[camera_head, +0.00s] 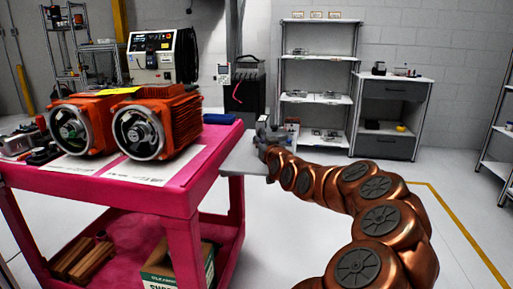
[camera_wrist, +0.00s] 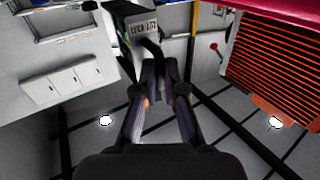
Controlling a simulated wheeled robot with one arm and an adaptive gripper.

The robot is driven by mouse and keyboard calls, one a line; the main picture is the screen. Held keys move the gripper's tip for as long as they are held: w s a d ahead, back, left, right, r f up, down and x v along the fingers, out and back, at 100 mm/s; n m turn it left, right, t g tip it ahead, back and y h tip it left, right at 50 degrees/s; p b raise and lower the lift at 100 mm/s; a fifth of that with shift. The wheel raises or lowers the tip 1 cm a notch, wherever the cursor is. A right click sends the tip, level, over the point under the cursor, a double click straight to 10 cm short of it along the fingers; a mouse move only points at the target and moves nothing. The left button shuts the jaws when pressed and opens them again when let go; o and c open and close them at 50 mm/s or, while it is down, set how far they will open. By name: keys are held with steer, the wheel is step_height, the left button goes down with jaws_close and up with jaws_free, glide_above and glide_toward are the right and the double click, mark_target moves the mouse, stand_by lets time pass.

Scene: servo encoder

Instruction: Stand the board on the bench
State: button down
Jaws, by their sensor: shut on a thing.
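Two orange motors (camera_head: 158,125) stand on white sheets on the pink bench, with a blue item (camera_head: 219,118) near its far right corner. A grey shelf rack (camera_head: 318,85) and a cabinet (camera_head: 388,115) stand behind.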

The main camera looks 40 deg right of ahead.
steer(key=shift+w+a+f, duration=0.1)
steer(key=shift+a+f, duration=0.05)
steer(key=shift+f, duration=1.4)
steer(key=shift+f+b, duration=0.2)
steer(key=shift+b, duration=0.1)
steer(key=c, duration=1.3)
jaws_free()
steer(key=shift+o, duration=0.2)
steer(key=shift+r, duration=0.2)
steer(key=v, duration=1.2)
steer(key=shift+p, duration=0.3)
